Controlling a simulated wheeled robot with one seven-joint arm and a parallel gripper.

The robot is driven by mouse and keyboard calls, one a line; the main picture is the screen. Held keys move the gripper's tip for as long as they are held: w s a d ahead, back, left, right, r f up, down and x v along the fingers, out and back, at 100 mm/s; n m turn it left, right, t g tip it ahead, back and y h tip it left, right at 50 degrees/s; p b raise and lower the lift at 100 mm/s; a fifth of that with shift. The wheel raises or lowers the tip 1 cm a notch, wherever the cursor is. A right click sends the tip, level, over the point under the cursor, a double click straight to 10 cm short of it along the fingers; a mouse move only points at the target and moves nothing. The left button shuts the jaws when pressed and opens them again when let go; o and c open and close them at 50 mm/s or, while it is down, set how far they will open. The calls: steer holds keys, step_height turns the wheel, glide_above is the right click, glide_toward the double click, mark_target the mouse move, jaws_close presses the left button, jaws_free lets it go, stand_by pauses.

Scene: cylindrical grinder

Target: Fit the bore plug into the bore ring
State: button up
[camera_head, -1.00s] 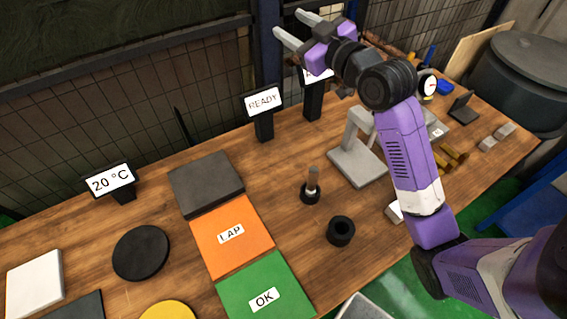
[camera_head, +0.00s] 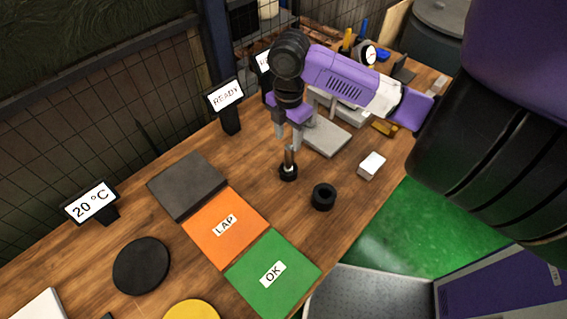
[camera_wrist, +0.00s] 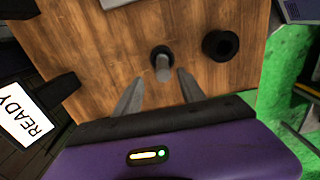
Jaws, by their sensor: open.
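The bore plug (camera_head: 289,159) is a slim upright pin, grey and brownish, standing in a small black round base (camera_head: 288,173). In the wrist view the plug (camera_wrist: 162,70) points up toward the camera. The bore ring (camera_head: 323,205) is a thick black ring lying flat on the wooden table, to the right and nearer; it also shows in the wrist view (camera_wrist: 230,53) at upper right. My gripper (camera_head: 288,146) points down over the plug with open fingers. In the wrist view the fingertips (camera_wrist: 159,85) are either side of the plug's line, with nothing between them held.
A white block (camera_head: 371,165) lies right of the ring. A grey stand (camera_head: 326,138) is behind the plug. Orange LAP (camera_head: 212,240) and green OK (camera_head: 296,262) mats lie at front left. A READY sign (camera_head: 231,118) stands behind. Bare wood surrounds the plug and ring.

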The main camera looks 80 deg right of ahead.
mark_target(289, 155)
steer(key=shift+s+a+f+p, duration=0.15)
steer(key=shift+f+p, duration=0.35)
steer(key=shift+f, duration=1.45)
steer(key=shift+s+a+f+p, duration=0.1)
steer(key=shift+f+p, duration=0.4)
steer(key=shift+f, duration=1.45)
jaws_close()
